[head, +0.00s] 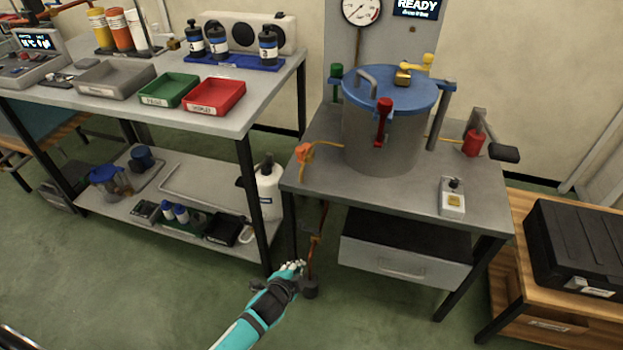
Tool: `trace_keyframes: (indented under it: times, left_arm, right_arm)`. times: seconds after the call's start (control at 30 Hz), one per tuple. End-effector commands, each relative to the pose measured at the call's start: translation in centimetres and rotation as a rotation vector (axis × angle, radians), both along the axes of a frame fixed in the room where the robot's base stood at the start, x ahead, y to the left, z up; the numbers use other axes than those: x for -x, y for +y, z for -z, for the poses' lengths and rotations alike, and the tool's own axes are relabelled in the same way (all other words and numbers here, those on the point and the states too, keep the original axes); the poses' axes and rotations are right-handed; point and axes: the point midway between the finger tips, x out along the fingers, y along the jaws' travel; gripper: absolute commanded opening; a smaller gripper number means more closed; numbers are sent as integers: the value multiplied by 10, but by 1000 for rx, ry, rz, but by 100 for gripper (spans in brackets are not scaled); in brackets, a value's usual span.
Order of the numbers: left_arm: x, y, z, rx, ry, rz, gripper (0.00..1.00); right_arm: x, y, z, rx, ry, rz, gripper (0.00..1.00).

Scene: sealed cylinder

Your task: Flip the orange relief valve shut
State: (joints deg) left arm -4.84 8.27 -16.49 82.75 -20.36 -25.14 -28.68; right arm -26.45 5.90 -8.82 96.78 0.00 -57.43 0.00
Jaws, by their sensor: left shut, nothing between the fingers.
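The orange relief valve (304,151) sits at the left edge of the grey table, joined to a thin orange line that runs toward the cylinder. The grey cylinder (376,140) with its blue lid (390,91) stands on the table. I cannot tell the valve's exact position at this size. My left gripper (295,267) is shut and empty, low in front of the table's left side. It is well below the valve and apart from it. My right gripper is not in view.
The table (440,180) also carries a small switch box (452,197) and a red-handled pump (473,142). A black case (575,250) is at right. Green floor is free in front.

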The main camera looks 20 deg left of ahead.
Motion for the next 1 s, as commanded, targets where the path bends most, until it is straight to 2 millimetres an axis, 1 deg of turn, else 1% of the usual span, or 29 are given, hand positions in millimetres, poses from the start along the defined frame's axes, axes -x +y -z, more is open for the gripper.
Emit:
trace_keyframes:
  times: [0.03,0.07,0.1,0.17,0.2,0.27,0.3,0.4,0.5,0.6,0.67,1.0]
  left_arm:
    - [-22,-5,-17,-47,-82,35,0]
    - [-32,-8,-33,-78,-125,55,0]
    - [-43,-10,-54,-121,-183,77,0]
    - [-57,-15,-86,-183,-268,103,0]
    - [-63,-17,-107,-223,-321,117,0]
    - [-70,-20,-137,-279,-396,132,0]
    - [-72,-22,-156,-312,-440,138,0]
    - [-73,-25,-194,-382,-530,145,0]
    - [-70,-26,-220,-430,-589,144,0]
    - [-68,-26,-234,-456,-620,144,0]
    - [-68,-26,-238,-462,-628,143,0]
    - [-69,-26,-240,-463,-629,142,0]
  right_arm:
    - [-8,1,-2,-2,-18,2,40]
    - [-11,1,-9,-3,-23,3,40]
    - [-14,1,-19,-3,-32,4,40]
    - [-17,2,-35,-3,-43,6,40]
    - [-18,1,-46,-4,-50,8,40]
    - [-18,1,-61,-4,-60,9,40]
    - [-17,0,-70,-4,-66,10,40]
    - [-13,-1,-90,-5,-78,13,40]
    - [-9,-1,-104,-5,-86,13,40]
    - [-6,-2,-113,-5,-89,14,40]
    - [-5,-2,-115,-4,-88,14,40]
    - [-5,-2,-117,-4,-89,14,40]
